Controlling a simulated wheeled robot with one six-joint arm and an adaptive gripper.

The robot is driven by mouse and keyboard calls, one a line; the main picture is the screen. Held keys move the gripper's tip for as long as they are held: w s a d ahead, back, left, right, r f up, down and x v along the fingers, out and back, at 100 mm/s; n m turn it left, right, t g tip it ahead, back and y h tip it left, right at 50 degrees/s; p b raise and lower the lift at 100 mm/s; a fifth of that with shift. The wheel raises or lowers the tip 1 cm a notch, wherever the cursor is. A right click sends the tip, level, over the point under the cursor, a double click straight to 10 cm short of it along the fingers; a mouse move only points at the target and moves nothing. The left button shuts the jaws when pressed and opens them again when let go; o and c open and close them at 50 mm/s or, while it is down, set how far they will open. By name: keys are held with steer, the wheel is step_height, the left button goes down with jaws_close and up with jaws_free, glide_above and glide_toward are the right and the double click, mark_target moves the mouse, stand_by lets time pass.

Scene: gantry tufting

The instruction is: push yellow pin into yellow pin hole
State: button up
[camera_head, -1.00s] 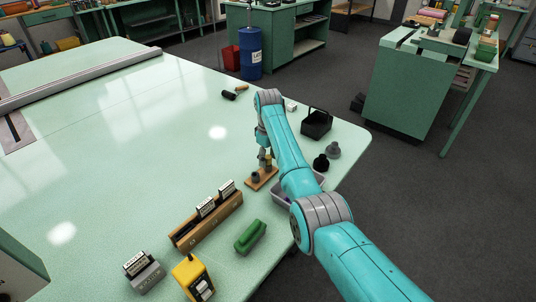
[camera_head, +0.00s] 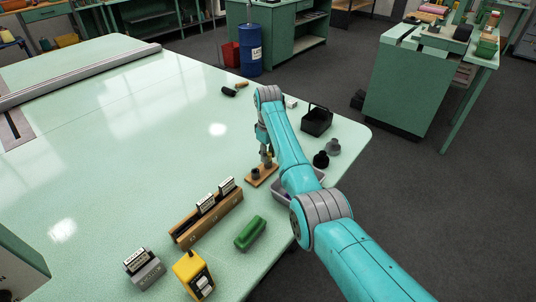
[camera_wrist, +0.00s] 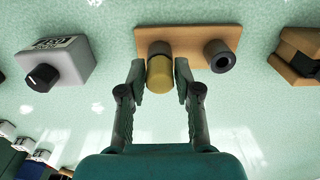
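The yellow pin (camera_wrist: 160,75) stands at the left socket of a small wooden board, between my gripper's fingers in the wrist view. A dark rim shows just behind it, and how deep the pin sits is hard to tell. My gripper (camera_wrist: 160,78) has one finger close against each side of the pin and looks shut on it. The wooden board (camera_wrist: 185,35) also lies on the table in the head view (camera_head: 262,180). A second, grey hollow socket (camera_wrist: 219,56) stands on the board, to the right of the pin.
A long wooden rack (camera_head: 207,218) with labelled blocks and a green block (camera_head: 250,233) lie nearby. A grey tray (camera_head: 313,181) is partly hidden behind my arm. A black basket (camera_head: 316,121) and dark knobs (camera_head: 321,160) stand further right.

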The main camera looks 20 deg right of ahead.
jaws_close()
steer(key=shift+c, duration=0.7)
jaws_free()
jaws_close()
steer(key=shift+r, duration=2.25)
steer(key=shift+s, duration=0.1)
